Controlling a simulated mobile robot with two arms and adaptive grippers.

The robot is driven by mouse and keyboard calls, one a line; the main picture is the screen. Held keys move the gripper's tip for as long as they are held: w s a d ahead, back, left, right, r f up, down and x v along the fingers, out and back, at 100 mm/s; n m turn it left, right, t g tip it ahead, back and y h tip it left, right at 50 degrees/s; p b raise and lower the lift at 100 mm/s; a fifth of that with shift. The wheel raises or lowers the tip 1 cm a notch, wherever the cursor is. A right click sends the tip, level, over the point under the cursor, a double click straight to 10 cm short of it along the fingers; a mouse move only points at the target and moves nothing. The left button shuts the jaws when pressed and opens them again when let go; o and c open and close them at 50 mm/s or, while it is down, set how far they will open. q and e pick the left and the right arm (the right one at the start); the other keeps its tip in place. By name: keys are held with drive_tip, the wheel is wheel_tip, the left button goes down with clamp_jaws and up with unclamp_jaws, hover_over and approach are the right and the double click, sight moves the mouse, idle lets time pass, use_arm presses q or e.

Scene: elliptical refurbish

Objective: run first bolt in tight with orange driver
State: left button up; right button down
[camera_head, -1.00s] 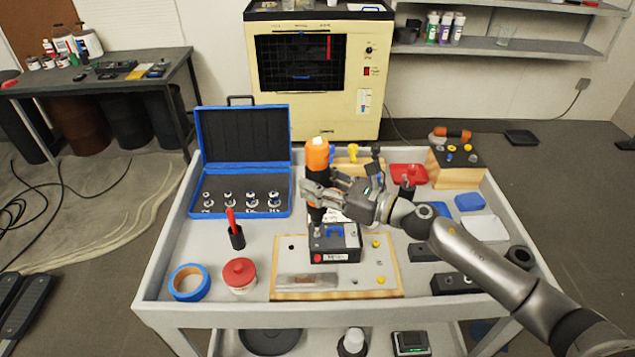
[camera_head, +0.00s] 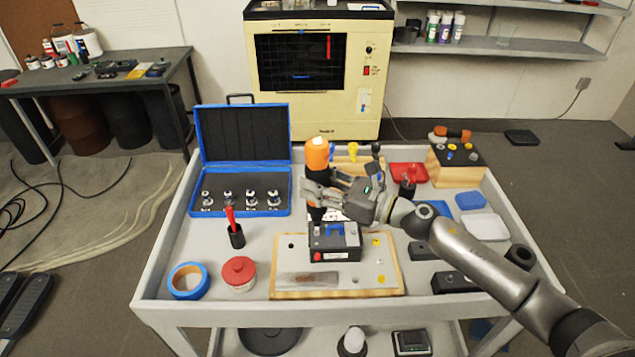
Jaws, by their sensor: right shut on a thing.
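The orange driver (camera_head: 317,152) stands upright over the dark block (camera_head: 335,245), which sits on the wooden board (camera_head: 390,268) in the middle of the cart. My right gripper (camera_head: 318,196) is shut around the driver's dark body, below its orange top. The driver's lower end is at the left part of the block's top. The first bolt is too small and too covered to make out, so I cannot tell whether the tip touches it. My left gripper is not in view.
An open blue case (camera_head: 243,205) holds several sockets at the left. A red-lidded jar (camera_head: 239,273), blue tape roll (camera_head: 188,281) and black cup with a red tool (camera_head: 236,237) stand in front. Dark blocks (camera_head: 455,282) and trays crowd the right. A cream machine (camera_head: 320,110) stands behind.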

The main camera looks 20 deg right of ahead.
sight(328, 155)
drive_tip(key=shift+f+b, duration=0.5)
drive_tip(key=shift+f, duration=0.05)
idle(1.2)
drive_tip(key=shift+r+p, duration=3.6)
drive_tip(key=shift+r, duration=1.1)
